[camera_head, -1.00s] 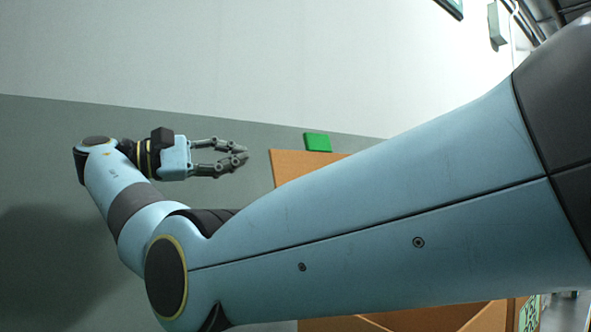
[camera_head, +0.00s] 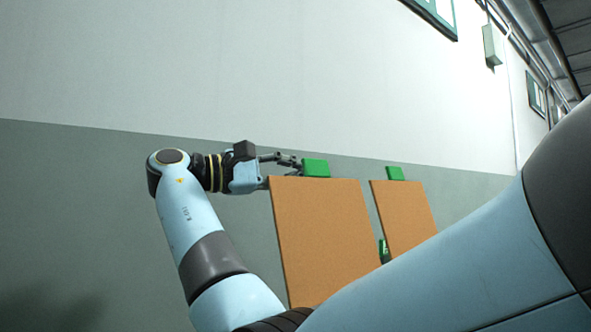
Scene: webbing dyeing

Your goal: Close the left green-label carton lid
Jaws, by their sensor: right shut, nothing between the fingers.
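The left carton lid (camera_head: 325,235) is a brown board standing raised, close to upright, in the middle of the view. A green label tab (camera_head: 316,168) sits on its top edge. The carton body below it is hidden behind my arm. My right gripper (camera_head: 297,162) is shut and empty. Its fingertips are at the left side of the green tab, near the lid's top left corner. I cannot tell whether they touch it or sit behind it. My left gripper is not in view.
A second raised brown lid (camera_head: 408,217) with a green tab (camera_head: 396,173) stands to the right, with a narrow gap between. A small green piece (camera_head: 384,251) shows in that gap. My arm covers the lower right. The grey and white wall is behind.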

